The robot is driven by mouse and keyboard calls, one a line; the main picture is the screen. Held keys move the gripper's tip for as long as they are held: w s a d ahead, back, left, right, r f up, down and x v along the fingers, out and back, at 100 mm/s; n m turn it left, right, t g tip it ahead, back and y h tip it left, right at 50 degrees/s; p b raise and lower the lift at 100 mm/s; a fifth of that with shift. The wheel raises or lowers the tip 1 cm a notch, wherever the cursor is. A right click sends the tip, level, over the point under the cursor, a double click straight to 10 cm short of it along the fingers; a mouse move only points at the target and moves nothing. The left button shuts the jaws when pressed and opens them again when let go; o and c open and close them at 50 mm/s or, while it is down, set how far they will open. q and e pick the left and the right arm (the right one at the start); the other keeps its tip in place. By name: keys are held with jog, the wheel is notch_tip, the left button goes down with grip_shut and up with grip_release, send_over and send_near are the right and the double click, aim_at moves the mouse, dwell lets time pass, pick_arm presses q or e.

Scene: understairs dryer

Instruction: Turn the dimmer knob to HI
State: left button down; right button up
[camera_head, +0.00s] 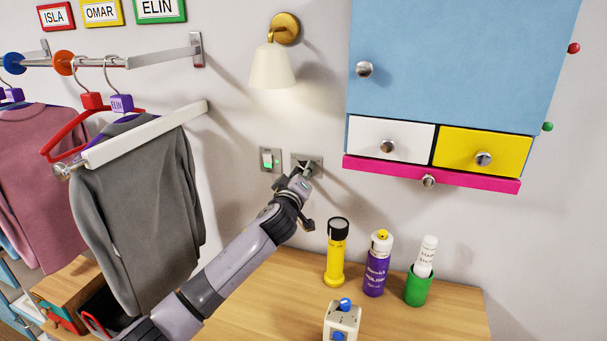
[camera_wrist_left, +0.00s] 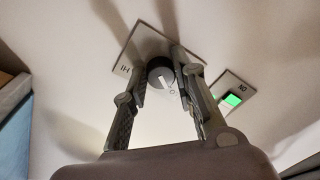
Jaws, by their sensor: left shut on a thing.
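The dimmer knob (camera_wrist_left: 160,72) is a dark round knob with a white pointer line on its face. It sits on a metal wall plate (camera_wrist_left: 143,44), also seen in the head view (camera_head: 316,160), below the wall lamp. In the left wrist view the HI mark is at the plate's left, and a round mark like an O or 0 is at lower right of the knob. The pointer line slants toward that round mark, away from HI. My left gripper (camera_head: 304,174) is shut on the knob, one finger on each side. My right gripper is not in view.
A light switch (camera_head: 268,160) with a green lit part is beside the plate, at its left in the head view. A lit lamp (camera_head: 272,67) hangs above. A yellow torch (camera_head: 336,255), purple tube (camera_head: 376,268) and green cup (camera_head: 417,288) stand on the wooden top below.

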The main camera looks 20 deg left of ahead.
pick_arm(q)
jog(key=shift+a+m+t+h+p, duration=0.15)
jog(key=shift+m+h+p, duration=0.3)
jog(key=shift+m, duration=3.65)
jog(key=shift+a+m+t+h+p, duration=0.1)
jog(key=shift+m+h+p, duration=0.35)
jog(key=shift+m, duration=3.65)
jog(key=shift+a+m+t+h+p, duration=0.15)
jog(key=shift+m+h+p, duration=0.25)
jog(key=shift+m, duration=3.7)
jog(key=shift+f+m, duration=0.1)
jog(key=shift+m, duration=0.2)
jog(key=c, duration=1.3)
grip_release()
